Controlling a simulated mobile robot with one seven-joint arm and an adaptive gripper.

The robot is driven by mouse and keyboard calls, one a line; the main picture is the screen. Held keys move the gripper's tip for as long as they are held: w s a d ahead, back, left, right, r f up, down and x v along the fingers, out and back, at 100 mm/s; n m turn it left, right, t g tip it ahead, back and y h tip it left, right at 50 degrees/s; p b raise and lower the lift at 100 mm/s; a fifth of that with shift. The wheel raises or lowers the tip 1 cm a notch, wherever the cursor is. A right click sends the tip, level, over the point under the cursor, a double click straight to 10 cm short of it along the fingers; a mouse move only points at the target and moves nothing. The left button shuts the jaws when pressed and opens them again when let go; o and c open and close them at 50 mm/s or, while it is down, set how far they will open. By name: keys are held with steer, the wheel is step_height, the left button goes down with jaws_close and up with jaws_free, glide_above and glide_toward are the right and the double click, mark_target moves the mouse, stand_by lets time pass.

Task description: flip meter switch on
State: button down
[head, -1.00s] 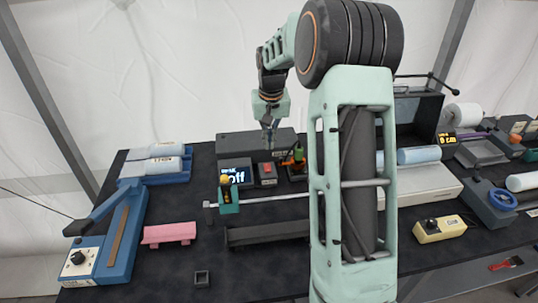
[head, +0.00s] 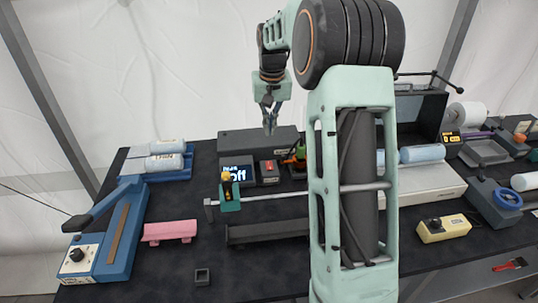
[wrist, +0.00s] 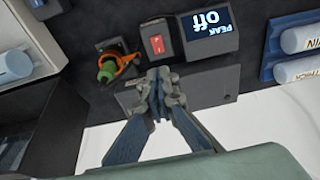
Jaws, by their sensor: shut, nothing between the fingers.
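The meter (head: 238,173) is a small dark box with a lit screen reading "PEAK off", near the back of the table. It shows upside down in the wrist view (wrist: 210,32). Beside it is a small dark box with a red rocker switch (head: 269,168), which also shows in the wrist view (wrist: 157,43). Which way the rocker is tilted is too small to tell. My gripper (head: 269,130) is shut and empty, raised above the back of the table. In the wrist view its fingertips (wrist: 158,76) appear just below the switch box, apart from it.
A long dark box (head: 257,141) lies behind the meter. A green piece with an orange cord (wrist: 110,68) sits beside the switch box. A blue tray (head: 158,175) with rolls is at the left. A slide rail (head: 285,196) runs in front.

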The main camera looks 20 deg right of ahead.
mark_target(269, 163)
steer(key=f, duration=0.4)
steer(key=w+f+p, duration=0.1)
steer(key=f, duration=0.4)
steer(key=w+f+p, duration=0.1)
steer(key=f, duration=0.3)
steer(key=shift+w+d+f, duration=0.15)
steer(key=shift+w+d, duration=0.1)
steer(key=shift+d, duration=0.05)
steer(key=shift+f, duration=0.2)
steer(key=shift+f, duration=0.1)
steer(key=shift+w+f+b, duration=0.25)
steer(key=shift+f+b, duration=0.25)
steer(key=shift+b, duration=0.2)
steer(key=shift+r, duration=0.25)
steer(key=shift+f, duration=0.1)
steer(key=shift+s, duration=0.15)
